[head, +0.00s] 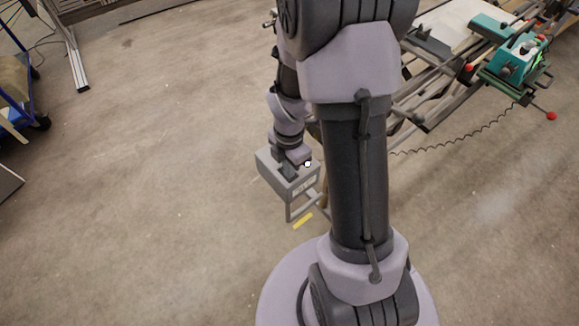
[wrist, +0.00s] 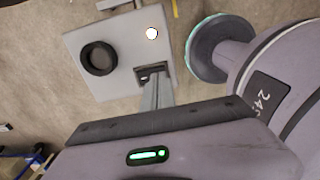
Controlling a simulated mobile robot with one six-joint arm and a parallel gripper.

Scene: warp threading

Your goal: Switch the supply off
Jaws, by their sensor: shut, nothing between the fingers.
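A grey supply box (head: 270,171) stands on a thin metal frame left of my arm's column. In the wrist view its face (wrist: 120,33) carries a round black knob (wrist: 99,58), a bright white lamp (wrist: 151,33) and a small dark rectangular part that looks like a switch (wrist: 152,67). The lamp also glows in the head view (head: 307,164). My gripper (wrist: 154,80) is shut and empty, its fingertips at the lower edge of that dark part. They partly cover it; I cannot tell whether they touch it or how the switch is set.
A loom-like frame with teal parts (head: 513,57) and red knobs stands at the upper right, with a coiled cable (head: 460,142) hanging from it. A blue cart (head: 25,100) is at the left edge. A yellow strip (head: 303,221) marks the floor by the box.

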